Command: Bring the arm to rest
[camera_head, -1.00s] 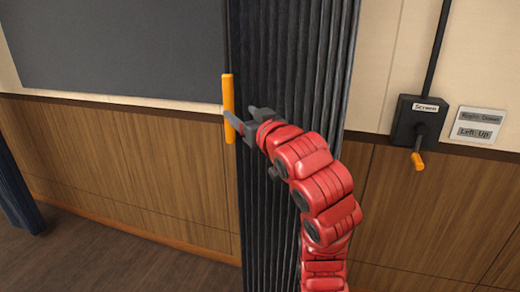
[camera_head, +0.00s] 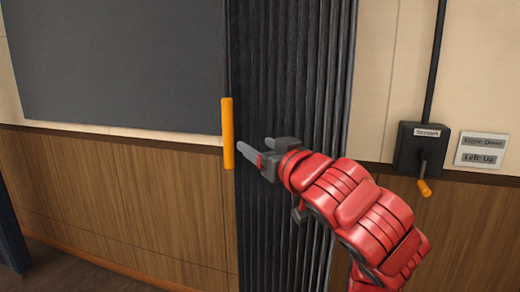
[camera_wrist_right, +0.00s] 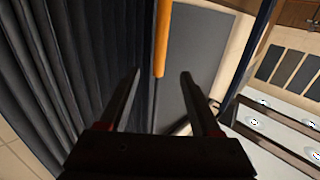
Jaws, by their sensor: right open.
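My right arm comes in from the lower right in the head view, red with a dark gripper. The right gripper (camera_head: 246,153) is open and empty, in front of the dark pleated curtain. It is just right of the orange upright handle (camera_head: 228,133) and apart from it. In the right wrist view the two dark fingers of the right gripper (camera_wrist_right: 162,85) are spread. The orange handle (camera_wrist_right: 163,40) shows beyond them, with nothing between the fingertips. My left gripper is not in view.
The dark curtain (camera_head: 290,60) hangs behind the gripper. A dark panel (camera_head: 120,60) covers the upper left wall. At the right are a black crank box (camera_head: 408,150) with an orange-tipped crank and a sign (camera_head: 482,150). Wood panelling (camera_head: 120,200) lines the lower wall.

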